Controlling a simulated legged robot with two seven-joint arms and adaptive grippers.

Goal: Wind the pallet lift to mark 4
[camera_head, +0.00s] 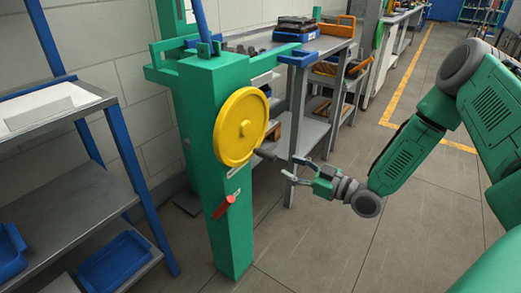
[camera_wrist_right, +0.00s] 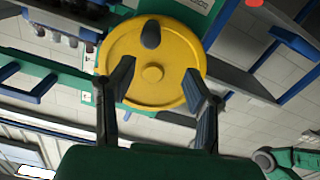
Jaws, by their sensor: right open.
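The pallet lift is a green post (camera_head: 198,110) with a large yellow handwheel (camera_head: 232,135) on its right face. A dark grip (camera_head: 266,153) sticks out from the wheel near its rim, toward my right gripper (camera_head: 299,172). The gripper is open and empty, a short way to the right of the grip and apart from it. In the right wrist view the wheel (camera_wrist_right: 153,94) lies beyond the two spread fingers, and the grip (camera_wrist_right: 150,35) shows above them, roughly between their lines. I cannot read any lift marks. My left gripper is not in view.
A red lever (camera_head: 224,207) sits on the post below the wheel. A grey workbench (camera_head: 334,44) with tools stands behind. A shelf (camera_head: 82,190) with blue bins (camera_head: 114,261) is at the left. The floor (camera_head: 340,240) around my right gripper is clear.

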